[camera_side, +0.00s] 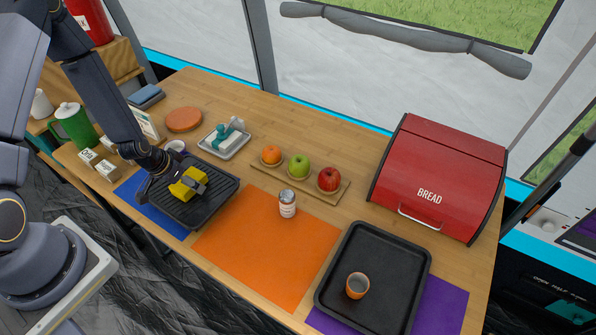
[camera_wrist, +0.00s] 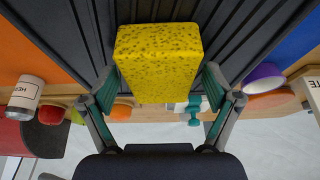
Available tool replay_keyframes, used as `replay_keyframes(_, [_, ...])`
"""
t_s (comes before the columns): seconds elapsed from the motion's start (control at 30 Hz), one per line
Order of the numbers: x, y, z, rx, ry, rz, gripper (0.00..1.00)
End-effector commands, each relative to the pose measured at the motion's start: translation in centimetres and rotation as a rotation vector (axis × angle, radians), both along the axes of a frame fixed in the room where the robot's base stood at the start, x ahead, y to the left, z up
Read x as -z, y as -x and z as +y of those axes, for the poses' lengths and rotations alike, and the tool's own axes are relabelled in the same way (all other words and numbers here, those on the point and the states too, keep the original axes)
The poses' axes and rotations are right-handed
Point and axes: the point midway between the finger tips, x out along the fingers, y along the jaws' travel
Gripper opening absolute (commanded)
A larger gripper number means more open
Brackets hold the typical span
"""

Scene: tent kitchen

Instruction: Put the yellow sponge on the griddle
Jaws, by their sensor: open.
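The yellow sponge (camera_side: 181,190) is at the black ridged griddle (camera_side: 214,207), over its left half in the side view. In the wrist view the speckled sponge (camera_wrist: 158,60) lies against the griddle's ridges (camera_wrist: 225,45). Whether its underside touches the griddle everywhere is hidden. My gripper (camera_wrist: 160,82) is open, with one finger on each side of the sponge's near end. A narrow gap shows at the right finger; the left finger is very close to the sponge. In the side view my gripper (camera_side: 177,180) is over the griddle and partly covers the sponge.
The griddle overlaps a blue mat (camera_side: 148,207). An orange mat (camera_side: 262,245) with a can (camera_side: 287,204) lies to its right. A butter dish (camera_side: 224,138), a fruit board (camera_side: 313,182) and a purple-rimmed cup (camera_side: 176,147) are behind. A black tray (camera_side: 395,265) is further right.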

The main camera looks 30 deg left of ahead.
Motion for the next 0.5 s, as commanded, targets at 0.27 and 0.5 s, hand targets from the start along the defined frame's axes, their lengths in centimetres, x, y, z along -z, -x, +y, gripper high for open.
replay_keyframes(0.27, [-3.9, 1.4, 0.1, 0.0, -0.003, -0.004, 0.89])
replay_keyframes(0.5, [-8.6, 3.4, 0.1, -0.002, -0.004, -0.004, 0.89])
